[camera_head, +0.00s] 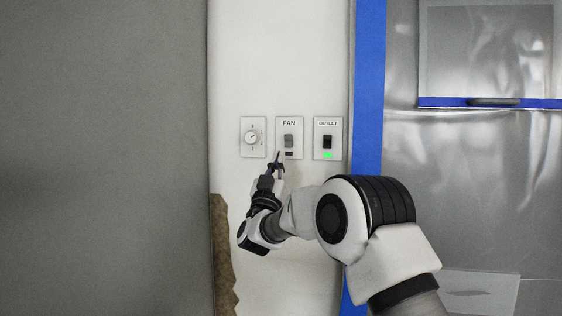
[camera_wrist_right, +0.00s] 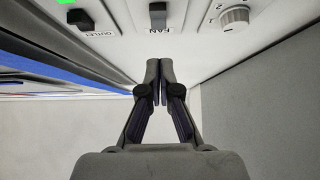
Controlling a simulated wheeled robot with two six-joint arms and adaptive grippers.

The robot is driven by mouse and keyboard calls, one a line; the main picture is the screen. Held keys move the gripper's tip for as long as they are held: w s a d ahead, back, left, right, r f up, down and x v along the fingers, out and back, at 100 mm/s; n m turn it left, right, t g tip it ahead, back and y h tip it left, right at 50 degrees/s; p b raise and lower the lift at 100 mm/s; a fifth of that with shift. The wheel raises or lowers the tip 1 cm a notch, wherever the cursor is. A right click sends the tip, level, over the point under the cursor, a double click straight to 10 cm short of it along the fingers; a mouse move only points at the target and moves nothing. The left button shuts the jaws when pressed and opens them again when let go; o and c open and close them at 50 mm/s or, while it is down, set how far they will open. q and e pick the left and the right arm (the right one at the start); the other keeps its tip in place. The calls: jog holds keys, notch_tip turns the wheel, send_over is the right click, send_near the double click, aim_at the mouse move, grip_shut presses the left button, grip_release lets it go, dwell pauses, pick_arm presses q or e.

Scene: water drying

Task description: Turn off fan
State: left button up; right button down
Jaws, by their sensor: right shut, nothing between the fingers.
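The fan switch (camera_head: 289,141) is a grey rocker on a white plate labelled FAN on the wall. A small dark, unlit indicator (camera_head: 289,154) sits below the rocker. In the right wrist view the fan switch (camera_wrist_right: 158,15) is at the top centre, seen upside down. My right gripper (camera_head: 278,157) is just below the FAN plate, pointing up toward it. In the wrist view my right gripper (camera_wrist_right: 159,66) is shut with its fingertips together and empty, beneath the switch. Whether the tips touch the wall I cannot tell. My left gripper is not in view.
A round dial (camera_head: 252,138) is left of the FAN plate. The OUTLET switch (camera_head: 327,141), with a lit green indicator (camera_head: 327,155), is right of it. A blue vertical strip (camera_head: 369,90) and clear plastic sheeting stand right; a grey panel (camera_head: 100,150) stands left.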

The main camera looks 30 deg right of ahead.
jog(key=w+a+f+n+y+b, duration=0.15)
jog(key=f+n+y, duration=0.3)
jog(key=f, duration=1.45)
jog(key=a+f+n+y+b, duration=0.1)
jog(key=a+f+n+y, duration=0.3)
jog(key=f, duration=1.4)
jog(key=s+a+f+n+g+y, duration=0.1)
jog(key=s+f+g+y, duration=0.3)
jog(key=f, duration=0.6)
jog(key=s+a+f+n+t+y, duration=0.15)
jog(key=s+f, duration=0.35)
jog(key=f, duration=0.6)
jog(key=s+a+f+g+y, duration=0.2)
jog(key=s+f+g, duration=0.2)
jog(key=s+f, duration=0.35)
jog(key=s+a+f+g+y, duration=0.2)
jog(key=s+a+f+g, duration=0.1)
jog(key=s+f, duration=0.5)
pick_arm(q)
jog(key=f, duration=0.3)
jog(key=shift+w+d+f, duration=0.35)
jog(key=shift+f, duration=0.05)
pick_arm(e)
jog(key=s+a+m+g+y, duration=0.1)
jog(key=s+a+g, duration=0.3)
jog(key=s, duration=1.8)
jog(key=g+y, duration=0.1)
jog(key=g, duration=0.3)
jog(key=shift+f+m, duration=0.3)
